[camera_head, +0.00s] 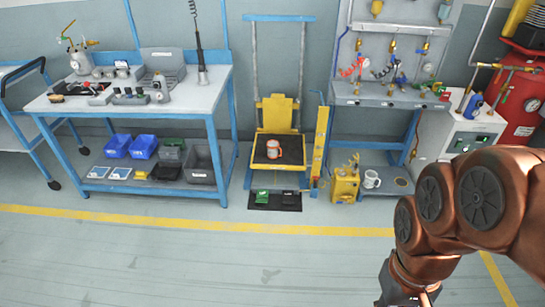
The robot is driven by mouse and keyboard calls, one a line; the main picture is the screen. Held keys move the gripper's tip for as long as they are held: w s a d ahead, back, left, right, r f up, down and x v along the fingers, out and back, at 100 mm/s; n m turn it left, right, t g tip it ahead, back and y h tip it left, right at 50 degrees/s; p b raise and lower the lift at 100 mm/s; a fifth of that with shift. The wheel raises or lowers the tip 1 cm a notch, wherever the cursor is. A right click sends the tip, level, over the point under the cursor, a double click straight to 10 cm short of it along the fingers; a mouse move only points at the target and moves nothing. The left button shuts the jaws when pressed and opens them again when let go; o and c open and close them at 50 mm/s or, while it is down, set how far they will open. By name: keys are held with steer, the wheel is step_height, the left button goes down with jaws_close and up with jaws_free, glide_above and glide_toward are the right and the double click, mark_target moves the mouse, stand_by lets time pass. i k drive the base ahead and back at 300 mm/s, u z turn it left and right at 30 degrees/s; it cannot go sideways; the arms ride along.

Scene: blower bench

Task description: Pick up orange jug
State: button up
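A small orange and white jug (273,148) stands upright on the black platform of a yellow lift cart (276,110) in the middle of the view. My copper arm comes in from the right edge and bends down to the bottom edge. A dark grey part at its end, seemingly my gripper (388,288), shows only partly at the bottom edge, far in front of the jug and to its right. Its fingertips are out of the picture, so I cannot see whether it is open or shut. Nothing hides the jug.
A blue-framed workbench (206,98) with tools and bins stands left. A black mat (275,206) lies before the cart. The front floor is clear.

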mark_target(272, 145)
steer(key=u, duration=0.65)
steer(key=i, duration=0.75)
steer(key=u, duration=1)
steer(key=i, duration=2.4)
steer(key=z, duration=1.55)
steer(key=i, duration=0.65)
steer(key=z, duration=0.55)
